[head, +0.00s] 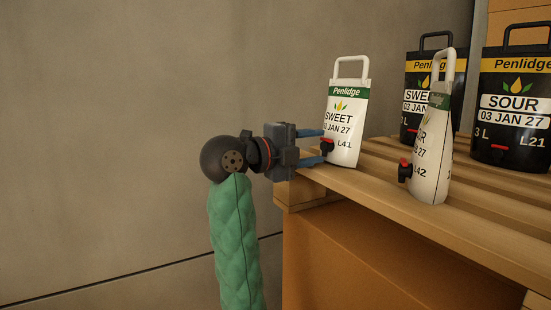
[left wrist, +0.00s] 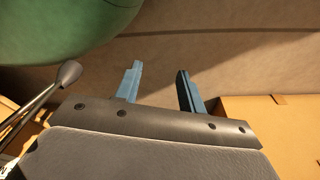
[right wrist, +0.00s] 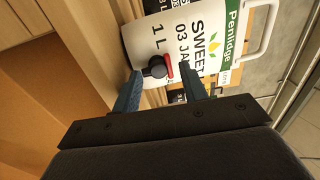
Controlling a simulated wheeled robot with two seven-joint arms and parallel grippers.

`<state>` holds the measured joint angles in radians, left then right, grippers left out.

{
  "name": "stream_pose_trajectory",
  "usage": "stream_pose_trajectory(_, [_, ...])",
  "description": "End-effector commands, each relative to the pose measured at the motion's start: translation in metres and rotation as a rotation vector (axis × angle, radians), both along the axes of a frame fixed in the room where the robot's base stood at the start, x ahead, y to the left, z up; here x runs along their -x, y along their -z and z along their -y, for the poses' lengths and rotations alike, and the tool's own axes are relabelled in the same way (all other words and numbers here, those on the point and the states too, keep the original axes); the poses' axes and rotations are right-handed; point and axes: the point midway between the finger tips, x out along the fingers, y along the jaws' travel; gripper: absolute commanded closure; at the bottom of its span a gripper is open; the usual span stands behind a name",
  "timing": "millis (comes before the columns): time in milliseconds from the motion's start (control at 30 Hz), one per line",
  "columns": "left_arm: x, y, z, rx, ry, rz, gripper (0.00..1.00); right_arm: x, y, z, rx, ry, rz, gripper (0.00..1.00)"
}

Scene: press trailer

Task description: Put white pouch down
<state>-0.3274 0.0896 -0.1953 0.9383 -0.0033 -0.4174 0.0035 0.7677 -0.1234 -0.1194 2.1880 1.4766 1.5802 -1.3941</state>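A white Penlidge SWEET pouch (head: 347,105), marked L41, stands near the left end of the slatted wooden top, leaning slightly. Its black tap with a red lever faces my right gripper (head: 323,146). The two blue fingers are apart, one on each side of the tap, and I see no grip on it. The right wrist view shows the pouch (right wrist: 183,30) and tap just beyond the spread fingertips of this gripper (right wrist: 162,70). A second white pouch (head: 430,150), marked L42, stands to the right. My left gripper (left wrist: 158,68) is open and empty, outside the head view.
Black Penlidge pouches, SWEET (head: 418,85) and SOUR (head: 512,110), stand behind the white ones. The slatted wooden top (head: 480,228) has gaps between its boards, with an orange-brown box face (head: 370,265) below. A bare grey wall (head: 110,120) fills the left.

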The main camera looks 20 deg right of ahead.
Motion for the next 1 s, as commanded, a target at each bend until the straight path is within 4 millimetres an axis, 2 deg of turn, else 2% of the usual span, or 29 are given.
stream_pose_trajectory(67, [-0.010, 0.002, 0.002, 0.002, 0.000, 0.008, 0.60, 0.000, 0.004, -0.012, -0.001, -0.004, 0.001, 0.59])
stream_pose_trajectory(267, [-0.040, -0.011, 0.012, 0.007, -0.002, 0.022, 0.60, 0.003, 0.004, -0.044, -0.001, -0.004, 0.002, 0.59])
stream_pose_trajectory(500, [-0.052, -0.035, 0.025, 0.015, -0.010, -0.001, 0.60, 0.005, 0.002, -0.071, 0.000, -0.003, 0.001, 0.59])
stream_pose_trajectory(700, [-0.059, -0.050, 0.031, 0.020, -0.014, -0.011, 0.60, 0.006, 0.001, -0.084, 0.000, -0.001, 0.000, 0.59])
stream_pose_trajectory(1000, [-0.060, -0.055, 0.033, 0.021, -0.016, -0.016, 0.60, 0.007, 0.000, -0.088, 0.001, 0.000, 0.000, 0.59])
